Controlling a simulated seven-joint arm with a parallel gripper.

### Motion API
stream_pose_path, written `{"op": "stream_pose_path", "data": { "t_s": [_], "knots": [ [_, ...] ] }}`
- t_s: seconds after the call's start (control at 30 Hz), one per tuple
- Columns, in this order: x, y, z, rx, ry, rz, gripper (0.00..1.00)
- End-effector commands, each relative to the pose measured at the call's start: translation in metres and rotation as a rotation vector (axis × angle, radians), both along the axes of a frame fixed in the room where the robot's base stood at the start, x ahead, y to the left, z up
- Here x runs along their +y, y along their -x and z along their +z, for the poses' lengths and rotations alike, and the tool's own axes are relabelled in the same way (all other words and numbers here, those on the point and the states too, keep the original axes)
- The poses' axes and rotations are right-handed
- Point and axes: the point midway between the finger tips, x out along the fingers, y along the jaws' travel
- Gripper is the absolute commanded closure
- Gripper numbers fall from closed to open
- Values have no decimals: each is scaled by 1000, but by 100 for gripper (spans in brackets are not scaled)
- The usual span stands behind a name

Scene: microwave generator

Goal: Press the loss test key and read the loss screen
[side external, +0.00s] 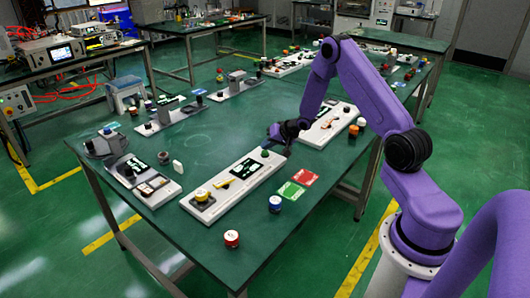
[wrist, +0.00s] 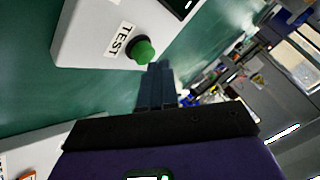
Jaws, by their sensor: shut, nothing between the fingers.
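A long white panel (side external: 222,200) lies on the green table, with a dark screen with light markings (side external: 246,168) and a yellow-topped knob (side external: 202,195). A green key (side external: 265,153) sits at its far end; in the wrist view the green key (wrist: 143,51) stands on a black collar beside a "TEST" label (wrist: 119,40). My gripper (wrist: 159,68) is shut and empty, its fingertips close beside the green key. I cannot tell whether they touch it. In the side view my gripper (side external: 275,133) is just beyond the key. The screen's text is too small to read.
Another white panel (side external: 332,124) lies behind my gripper. Left of the long panel are a grey cup (side external: 164,157) and another device (side external: 145,182).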

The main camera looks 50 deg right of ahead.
Motion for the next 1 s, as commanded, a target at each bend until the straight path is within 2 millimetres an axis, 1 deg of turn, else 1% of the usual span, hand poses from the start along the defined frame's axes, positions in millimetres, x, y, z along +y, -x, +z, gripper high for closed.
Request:
{"op": "stream_pose_path", "data": {
  "t_s": [1.0],
  "knots": [
    [0, 0, -7, -1, -1, 1, 100]
  ]
}}
